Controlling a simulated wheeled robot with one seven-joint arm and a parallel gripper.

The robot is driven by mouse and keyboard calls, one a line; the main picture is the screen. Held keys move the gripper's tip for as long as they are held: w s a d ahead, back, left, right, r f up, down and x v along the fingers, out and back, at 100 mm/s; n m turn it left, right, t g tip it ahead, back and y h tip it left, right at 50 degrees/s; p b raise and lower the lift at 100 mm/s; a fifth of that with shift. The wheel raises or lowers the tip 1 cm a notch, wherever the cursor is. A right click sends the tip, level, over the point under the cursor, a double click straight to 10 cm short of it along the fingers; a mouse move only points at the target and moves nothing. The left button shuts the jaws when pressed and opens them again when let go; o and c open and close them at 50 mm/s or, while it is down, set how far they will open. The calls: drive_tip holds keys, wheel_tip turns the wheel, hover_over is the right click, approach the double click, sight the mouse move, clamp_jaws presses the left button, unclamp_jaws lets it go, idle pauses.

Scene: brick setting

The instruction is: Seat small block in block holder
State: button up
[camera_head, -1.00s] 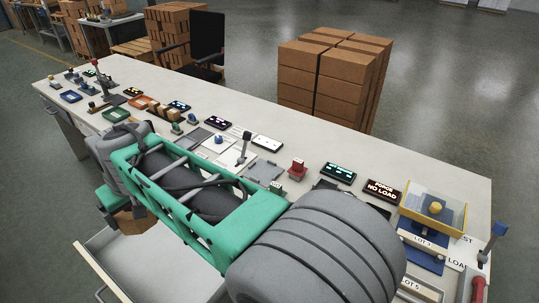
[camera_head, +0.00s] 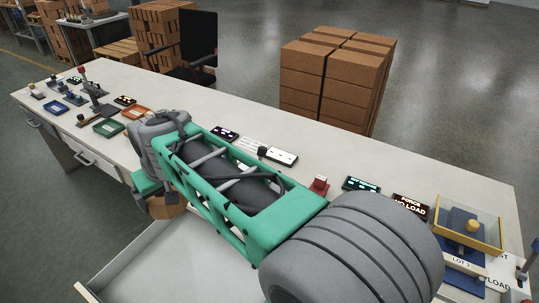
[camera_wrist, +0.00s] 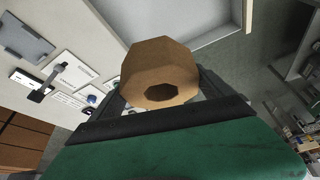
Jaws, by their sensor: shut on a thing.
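My gripper (camera_wrist: 160,112) is shut on a brown, many-sided block (camera_wrist: 160,72) with a dark round hole in its facing side. In the head view the brown block (camera_head: 167,207) hangs under the gripper, above the open drawer by the table's front edge. It is apart from the tabletop. I cannot tell for certain which piece is the block holder. The middle of the table is largely hidden behind my arm.
The pale table (camera_head: 330,160) carries a green tray (camera_head: 109,128), an orange tray (camera_head: 136,113), a lever stand (camera_head: 95,95), signs and a yellow-framed clear case (camera_head: 470,225). An open drawer (camera_head: 140,265) juts out in front. Stacked boxes (camera_head: 335,85) and a chair (camera_head: 200,45) stand behind.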

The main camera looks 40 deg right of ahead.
drive_tip(key=d, duration=0.1)
drive_tip(key=w+d, duration=0.1)
drive_tip(key=d, duration=0.1)
drive_tip(key=w+d+p, duration=0.1)
drive_tip(key=shift+w+d+f, duration=0.15)
drive_tip(key=shift+d+f, duration=0.15)
drive_tip(key=shift+d, duration=0.05)
drive_tip(key=s+d+f+n+p, duration=0.1)
drive_tip(key=s+d+f+p, duration=0.1)
drive_tip(key=d, duration=1.3)
drive_tip(key=s+d+f+n+t+y+p, duration=0.1)
drive_tip(key=s+d+f, duration=0.4)
drive_tip(key=d, duration=1.1)
drive_tip(key=shift+s+f+n+y+p, duration=0.2)
drive_tip(key=shift+f+n+y+p, duration=0.1)
drive_tip(key=shift+f+n+p, duration=0.4)
drive_tip(key=shift+d+f, duration=0.15)
drive_tip(key=shift+s+f+b, duration=0.1)
drive_tip(key=shift+f+b, duration=2.35)
drive_tip(key=shift+f, duration=0.4)
drive_tip(key=shift+f+b, duration=1)
drive_tip(key=shift+b, duration=0.1)
drive_tip(key=o, duration=1.7)
